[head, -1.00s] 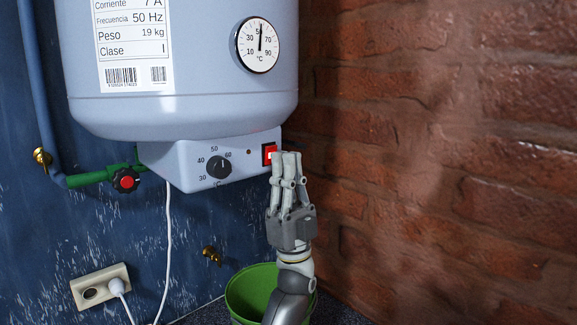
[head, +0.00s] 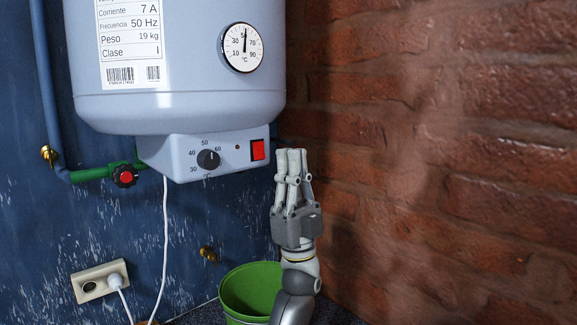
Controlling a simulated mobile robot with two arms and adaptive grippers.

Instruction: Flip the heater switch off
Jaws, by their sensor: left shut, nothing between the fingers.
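The heater (head: 180,100) is a pale grey-blue tank with a control box (head: 180,155) under it. The red rocker switch (head: 257,150) sits at the right end of the box and shows fully. Which way it is tilted I cannot tell. My left gripper (head: 292,155) points up, shut and empty. Its fingertips are just right of the switch, at about its height in the picture, with a gap between them. My right gripper is not in view.
A dial knob (head: 208,159) is left of the switch. A red valve (head: 125,176) on a green pipe is further left. A green bucket (head: 250,290) stands below my gripper. A brick wall (head: 440,160) fills the right side. A plugged socket (head: 100,282) is lower left.

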